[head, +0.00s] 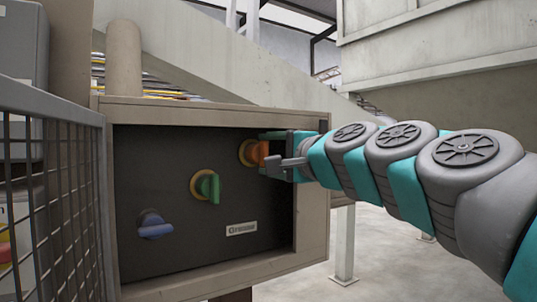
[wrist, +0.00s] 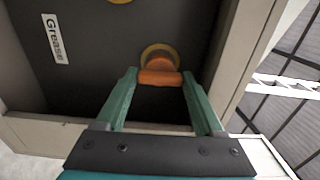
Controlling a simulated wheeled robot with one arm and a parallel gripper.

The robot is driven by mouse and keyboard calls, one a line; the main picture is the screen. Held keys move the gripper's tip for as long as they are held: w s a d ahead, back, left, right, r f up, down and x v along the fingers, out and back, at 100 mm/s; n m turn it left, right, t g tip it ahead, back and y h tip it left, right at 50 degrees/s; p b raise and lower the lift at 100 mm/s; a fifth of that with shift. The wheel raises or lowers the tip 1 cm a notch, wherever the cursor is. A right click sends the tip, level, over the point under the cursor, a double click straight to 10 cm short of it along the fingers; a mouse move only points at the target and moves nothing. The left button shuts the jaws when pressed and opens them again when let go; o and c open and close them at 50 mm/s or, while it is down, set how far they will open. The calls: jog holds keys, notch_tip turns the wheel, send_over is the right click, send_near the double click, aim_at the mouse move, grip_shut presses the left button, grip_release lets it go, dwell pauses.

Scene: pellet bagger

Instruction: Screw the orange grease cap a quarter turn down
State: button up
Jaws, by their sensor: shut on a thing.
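The orange grease cap (head: 258,152) is at the upper right of the dark panel, on a yellow round base. It also shows in the wrist view (wrist: 160,77), its bar lying across the picture between my fingertips. My gripper (head: 274,150) reaches in from the right and is shut on the orange cap. In the wrist view my gripper (wrist: 161,74) has one green finger at each end of the bar. The fingers partly hide the cap in the head view.
A green cap (head: 208,187) and a blue cap (head: 154,226) sit lower left on the same panel. A "Grease" label (head: 242,229) is below. The box's raised frame (head: 312,205) stands close right of the orange cap. A mesh guard (head: 60,190) stands at left.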

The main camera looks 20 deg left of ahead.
dwell(0.3)
jog(key=o, duration=1.4)
